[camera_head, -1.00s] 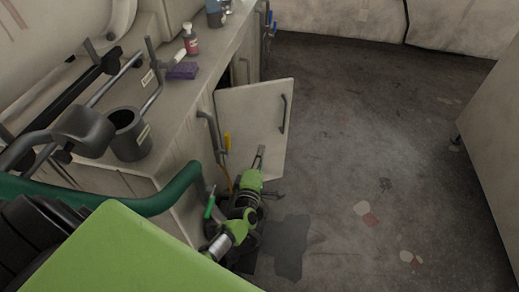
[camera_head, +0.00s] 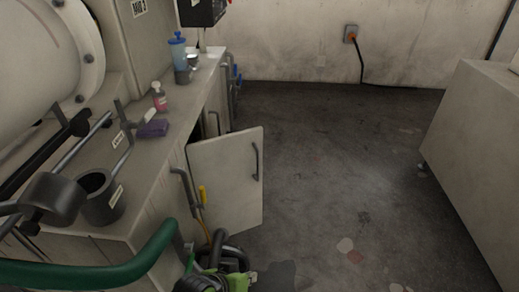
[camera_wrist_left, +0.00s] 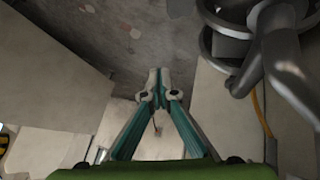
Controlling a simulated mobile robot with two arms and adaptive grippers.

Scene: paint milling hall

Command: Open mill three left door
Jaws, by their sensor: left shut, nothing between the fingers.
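A pale cabinet door (camera_head: 228,180) under the mill bench stands swung well out over the floor. Its dark bar handle (camera_head: 257,160) is near its outer edge, and a narrow dark gap shows behind it. My right gripper is not in view.
The bench (camera_head: 150,175) holds a grey cup (camera_head: 103,200), a purple sponge (camera_head: 153,128) and a pink bottle (camera_head: 159,98). A green hose or rail (camera_head: 110,272) crosses at lower left. A pale cabinet (camera_head: 480,150) stands at right. The floor between is clear.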

